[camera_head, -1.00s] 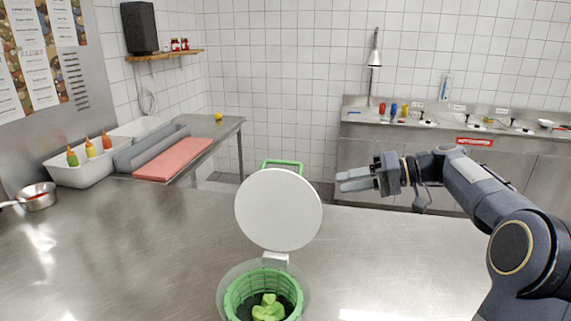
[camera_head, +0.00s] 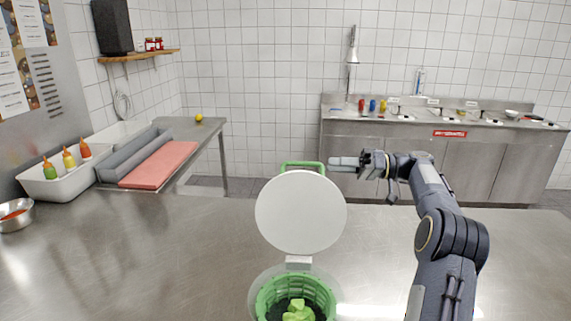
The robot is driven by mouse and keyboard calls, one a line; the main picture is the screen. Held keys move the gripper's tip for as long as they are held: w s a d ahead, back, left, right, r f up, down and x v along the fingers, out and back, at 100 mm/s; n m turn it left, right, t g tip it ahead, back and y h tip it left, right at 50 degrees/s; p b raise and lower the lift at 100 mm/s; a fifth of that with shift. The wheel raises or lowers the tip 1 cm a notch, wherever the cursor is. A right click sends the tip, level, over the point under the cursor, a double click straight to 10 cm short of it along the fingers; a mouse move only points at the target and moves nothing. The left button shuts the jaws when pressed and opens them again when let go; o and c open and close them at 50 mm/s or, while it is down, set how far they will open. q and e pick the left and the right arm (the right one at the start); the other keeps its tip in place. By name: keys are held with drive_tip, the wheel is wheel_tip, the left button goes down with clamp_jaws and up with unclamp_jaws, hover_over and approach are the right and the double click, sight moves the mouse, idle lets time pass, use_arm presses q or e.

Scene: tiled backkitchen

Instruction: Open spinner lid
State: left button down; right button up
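The spinner (camera_head: 262,300) stands at the front middle of the steel counter, cut off by the bottom edge of the view. Its green basket (camera_head: 325,291) is uncovered and holds pale green leafy pieces (camera_head: 298,311). The round white lid (camera_head: 300,212) is raised, standing up behind the basket on a hinge. A green handle (camera_head: 302,166) shows above the lid's top edge. My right gripper (camera_head: 338,164) is to the right of the handle and above the lid's right side, apart from the lid and holding nothing visible. Its finger gap is unclear. My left gripper is out of view.
The steel counter (camera_head: 140,250) is clear on both sides of the spinner. A metal pan (camera_head: 14,217) is at the far left. A side table holds a white bin with sauce bottles (camera_head: 69,158) and a red board (camera_head: 160,163). A steel unit (camera_head: 400,150) stands at the back wall.

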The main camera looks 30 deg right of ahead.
sight(311, 163)
drive_tip(key=p+x, duration=0.2)
drive_tip(key=x, duration=0.5)
drive_tip(key=shift+w+a+r, duration=0.1)
drive_tip(key=shift+w+a, duration=0.25)
drive_tip(key=shift+a, duration=0.2)
clamp_jaws()
